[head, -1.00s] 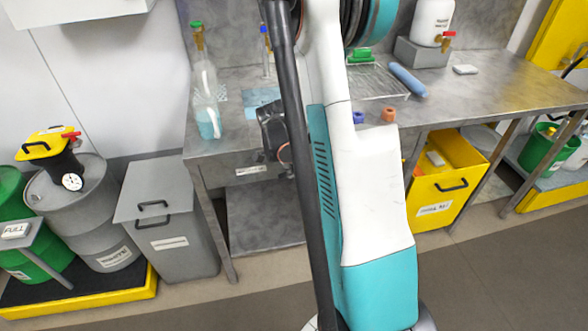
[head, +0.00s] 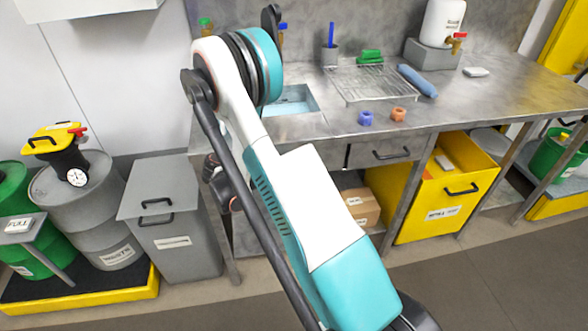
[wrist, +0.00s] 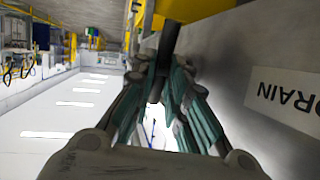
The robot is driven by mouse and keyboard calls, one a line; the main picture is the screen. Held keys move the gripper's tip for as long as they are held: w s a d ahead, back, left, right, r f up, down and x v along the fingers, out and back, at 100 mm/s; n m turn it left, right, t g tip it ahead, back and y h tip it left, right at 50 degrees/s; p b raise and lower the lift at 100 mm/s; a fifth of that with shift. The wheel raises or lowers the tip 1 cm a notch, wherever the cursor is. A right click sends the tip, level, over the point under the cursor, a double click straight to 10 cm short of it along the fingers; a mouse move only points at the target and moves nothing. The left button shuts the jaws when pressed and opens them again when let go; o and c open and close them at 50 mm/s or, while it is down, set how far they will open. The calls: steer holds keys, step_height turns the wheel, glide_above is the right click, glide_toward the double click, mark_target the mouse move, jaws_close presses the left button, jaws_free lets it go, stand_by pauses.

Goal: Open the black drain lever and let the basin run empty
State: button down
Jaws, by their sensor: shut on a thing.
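The basin (head: 297,103) is sunk in the steel bench in the head view, with blue liquid in it; my arm partly covers it. In the wrist view my gripper (wrist: 162,68) has its teal-padded fingers closed around a dark bar, the black drain lever (wrist: 168,42), beside a steel panel. A white label reading DRAIN (wrist: 290,96) is on that panel to the right. The lever's root is hard to make out. In the head view my arm hides the lever and the gripper's fingers.
A grey lidded bin (head: 170,215) and a grey drum (head: 95,210) stand left of the bench. A yellow bin (head: 445,195) and a cardboard box (head: 362,205) are under it. A wire rack (head: 375,85) lies right of the basin. The floor at front right is clear.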

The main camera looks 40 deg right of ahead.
steer(key=shift+w+a+f+n+g+h, duration=0.15)
steer(key=shift+g+h, duration=0.15)
steer(key=shift+h, duration=0.35)
steer(key=shift+s+f+n+g+h, duration=0.15)
steer(key=shift+g+h, duration=0.15)
steer(key=shift+h, duration=0.4)
steer(key=shift+w+a+f+n+g+h, duration=0.15)
steer(key=shift+g+h, duration=0.15)
steer(key=shift+h, duration=0.35)
steer(key=shift+d, duration=0.1)
steer(key=c, duration=1.9)
jaws_free()
steer(key=v, duration=1.2)
steer(key=shift+f, duration=0.1)
